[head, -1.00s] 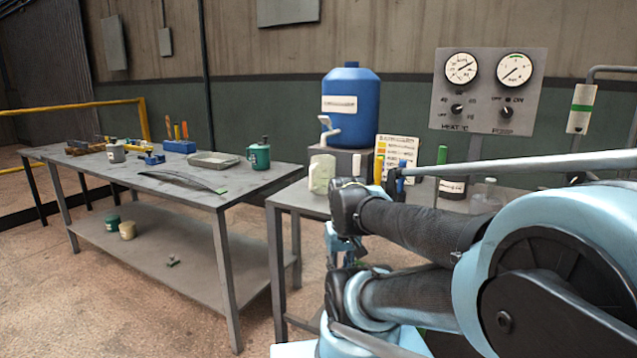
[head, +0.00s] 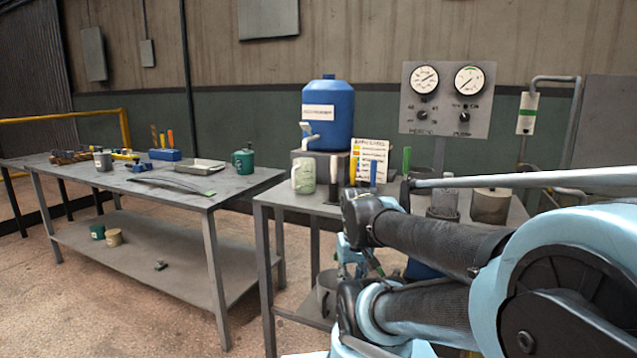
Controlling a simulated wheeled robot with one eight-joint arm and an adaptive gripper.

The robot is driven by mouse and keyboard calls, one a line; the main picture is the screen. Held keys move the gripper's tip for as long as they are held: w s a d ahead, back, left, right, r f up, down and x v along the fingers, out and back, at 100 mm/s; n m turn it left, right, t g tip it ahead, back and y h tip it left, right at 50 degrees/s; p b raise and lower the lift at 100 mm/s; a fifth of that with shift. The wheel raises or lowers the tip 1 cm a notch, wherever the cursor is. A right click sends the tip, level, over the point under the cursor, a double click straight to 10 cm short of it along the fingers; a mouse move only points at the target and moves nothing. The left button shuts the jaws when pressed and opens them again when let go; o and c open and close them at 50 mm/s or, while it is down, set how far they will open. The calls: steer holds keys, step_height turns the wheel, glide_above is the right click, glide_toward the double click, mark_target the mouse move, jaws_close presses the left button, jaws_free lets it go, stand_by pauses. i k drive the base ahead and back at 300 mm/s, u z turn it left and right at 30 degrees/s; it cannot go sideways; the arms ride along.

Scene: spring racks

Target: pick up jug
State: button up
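A pale, whitish-green jug (head: 304,176) stands upright near the left front edge of the right-hand table (head: 283,199), in front of the blue barrel's stand. A handle seems to show on its left side. My arm reaches in from the right. Part of my gripper (head: 356,264) shows below the tabletop level in the picture, to the right of and below the jug, apart from it. My arm links hide much of the gripper, and its fingers are too small and covered to read.
A blue barrel (head: 328,114) with a tap stands behind the jug. A colored chart (head: 369,161), dark holders, a glass jar (head: 443,198) and a tan canister (head: 490,205) stand to its right.

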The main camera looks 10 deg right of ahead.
mark_target(304, 171)
steer(key=z, duration=1.25)
steer(key=k, duration=1.3)
steer(key=u, duration=1.9)
steer(key=i, duration=1)
steer(key=z, duration=0.05)
